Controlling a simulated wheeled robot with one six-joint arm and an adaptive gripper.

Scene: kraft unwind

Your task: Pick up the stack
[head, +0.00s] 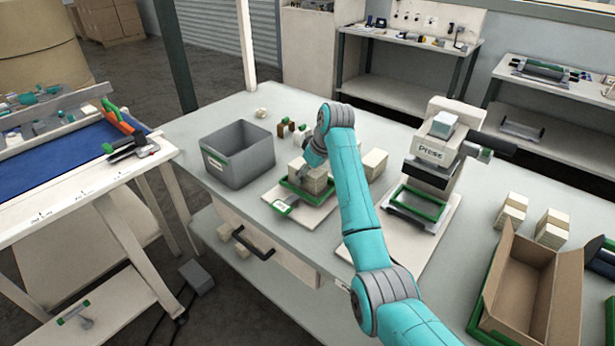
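A cream stack (316,183) of layered pieces sits in a green-edged holder (333,197) on a pale board, near the middle of the workbench in the head view. My turquoise arm reaches over the bench from the lower right. My gripper (305,172) is at the left side of this stack, close against it in the picture. The fingertips are small and partly hidden by the arm and stack, so I cannot tell whether they touch it or how wide they are. A second cream stack (376,162) stands just to the right, partly behind my arm.
A grey bin (237,155) stands left of the holder. A press (438,150) stands to the right. Further right are more cream stacks (512,212) and an open cardboard box (525,290). The bench's front left is clear.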

